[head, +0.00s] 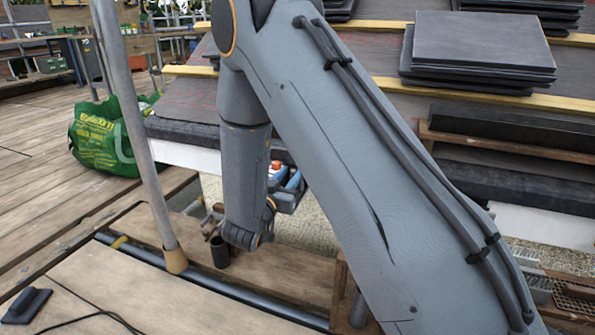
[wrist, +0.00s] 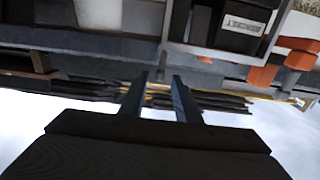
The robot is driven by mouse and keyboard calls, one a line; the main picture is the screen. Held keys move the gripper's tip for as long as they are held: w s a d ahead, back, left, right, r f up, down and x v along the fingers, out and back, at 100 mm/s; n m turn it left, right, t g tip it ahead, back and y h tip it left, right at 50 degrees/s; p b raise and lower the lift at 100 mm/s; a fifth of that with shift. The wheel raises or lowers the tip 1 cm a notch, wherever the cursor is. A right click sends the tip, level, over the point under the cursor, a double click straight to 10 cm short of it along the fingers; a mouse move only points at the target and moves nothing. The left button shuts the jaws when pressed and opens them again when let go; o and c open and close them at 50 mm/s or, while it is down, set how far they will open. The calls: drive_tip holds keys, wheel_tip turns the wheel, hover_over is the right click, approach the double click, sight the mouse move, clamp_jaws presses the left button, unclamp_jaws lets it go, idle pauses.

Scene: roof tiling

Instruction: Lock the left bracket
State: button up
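My gripper (wrist: 160,77) shows in the wrist view as two dark fingers, apart, with nothing between them. In the head view my arm hangs down at the middle, its wrist close above a wooden board, and the fingers cannot be made out. I cannot clearly pick out the left bracket in either view. Orange parts (wrist: 262,76) show at the right of the wrist view, beside a dark box with a white label (wrist: 241,23); I cannot tell whether they belong to a bracket. My arm hides much of the roof's lower edge in the head view.
A metal pole (head: 141,130) stands left of my arm. Slate stacks (head: 480,50) lie on the roof. A green bag (head: 103,135) stands at left, with open decking before it.

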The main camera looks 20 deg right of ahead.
drive_tip(key=b+x, duration=0.3)
drive_tip(key=x, duration=0.4)
drive_tip(key=shift+s+a, duration=0.1)
drive_tip(key=shift+c, duration=0.5)
clamp_jaws()
